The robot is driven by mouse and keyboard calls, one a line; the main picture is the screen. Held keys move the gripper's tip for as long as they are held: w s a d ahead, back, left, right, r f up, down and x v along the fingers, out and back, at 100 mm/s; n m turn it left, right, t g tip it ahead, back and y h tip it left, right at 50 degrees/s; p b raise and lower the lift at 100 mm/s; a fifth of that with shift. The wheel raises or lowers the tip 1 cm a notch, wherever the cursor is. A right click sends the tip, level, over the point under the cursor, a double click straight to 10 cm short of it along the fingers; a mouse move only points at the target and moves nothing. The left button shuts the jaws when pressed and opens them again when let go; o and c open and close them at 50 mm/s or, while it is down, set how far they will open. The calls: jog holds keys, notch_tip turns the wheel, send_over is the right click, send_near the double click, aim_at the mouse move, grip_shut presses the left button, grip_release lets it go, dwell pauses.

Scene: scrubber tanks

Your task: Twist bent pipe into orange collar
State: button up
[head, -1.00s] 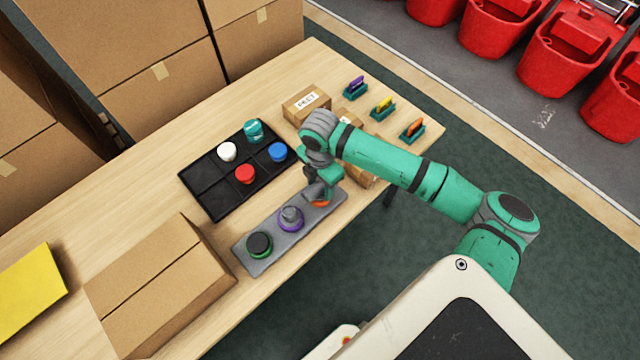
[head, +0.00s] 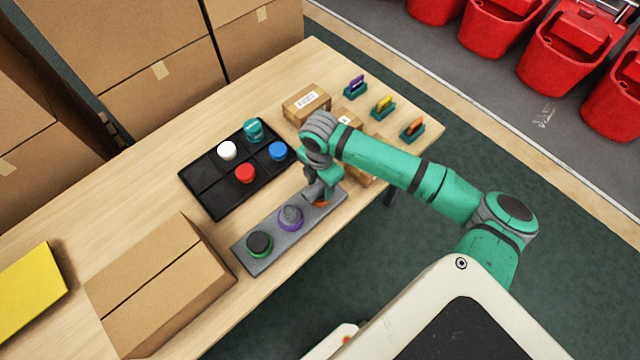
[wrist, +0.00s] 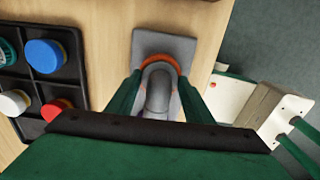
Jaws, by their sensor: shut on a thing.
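The orange collar (head: 322,203) is at the right end of a grey base plate (head: 275,250), mostly hidden by my gripper in the head view. In the wrist view, the orange collar (wrist: 181,66) shows as an arc around the grey bent pipe (wrist: 158,92). My gripper (wrist: 156,88) is shut on the bent pipe, with a green finger on each side of it. The pipe's lower end is at the collar; how deep it sits cannot be told. My gripper (head: 317,190) also shows in the head view above the plate's right end.
The plate also bears a grey part in a purple collar (head: 291,218) and a dark cap in a green collar (head: 259,245). A black tray (head: 215,195) with several coloured caps lies behind. Cardboard boxes (head: 160,285) and small coloured holders (head: 383,107) stand on the table.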

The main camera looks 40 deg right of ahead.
jog(key=shift+c, duration=0.5)
jog(key=o, duration=2.1)
jog(key=shift+r, duration=3.45)
